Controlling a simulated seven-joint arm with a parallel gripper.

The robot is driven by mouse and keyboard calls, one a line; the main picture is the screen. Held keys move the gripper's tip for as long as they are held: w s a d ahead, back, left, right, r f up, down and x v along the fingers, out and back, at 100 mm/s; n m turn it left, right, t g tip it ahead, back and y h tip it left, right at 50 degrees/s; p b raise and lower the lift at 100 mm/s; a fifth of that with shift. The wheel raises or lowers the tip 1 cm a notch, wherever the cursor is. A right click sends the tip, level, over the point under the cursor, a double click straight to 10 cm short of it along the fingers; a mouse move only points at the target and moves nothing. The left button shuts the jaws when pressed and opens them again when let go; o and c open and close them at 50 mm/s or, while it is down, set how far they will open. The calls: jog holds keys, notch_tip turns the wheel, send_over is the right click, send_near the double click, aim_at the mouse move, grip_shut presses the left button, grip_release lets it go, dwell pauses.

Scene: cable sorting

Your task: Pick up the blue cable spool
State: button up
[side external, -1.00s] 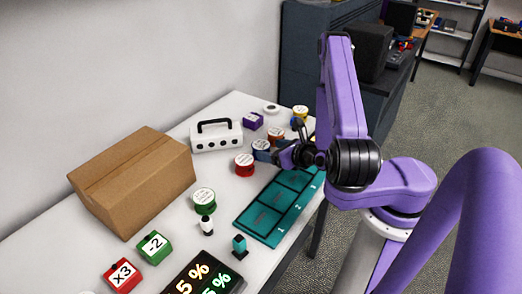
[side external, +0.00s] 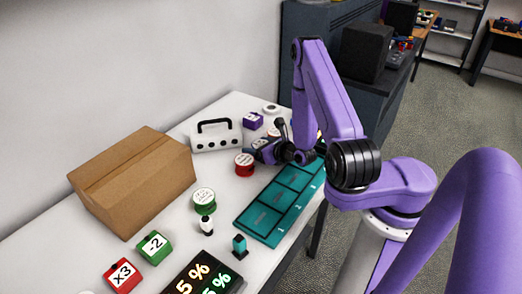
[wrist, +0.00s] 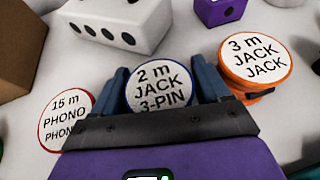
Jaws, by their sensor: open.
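The blue cable spool (wrist: 160,88), with a white top reading "2 m JACK 3-PIN", stands upright on the table in the wrist view. My gripper (wrist: 162,74) is open, with one dark blue finger on either side of the spool. Whether the fingers touch it cannot be told. In the side view my gripper (side external: 266,150) is low over the table and largely hides the blue spool.
A red spool (wrist: 65,118) stands close left of the fingers and an orange spool (wrist: 255,62) close right. Beyond are a white ported box (side external: 217,138) and a purple block (side external: 252,120). A teal numbered tray (side external: 262,220) and a cardboard box (side external: 132,185) are also on the table.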

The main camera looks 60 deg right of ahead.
aim_at(258, 142)
jog(key=c, duration=0.8)
jog(key=shift+r, duration=0.1)
jog(key=shift+r, duration=4.9)
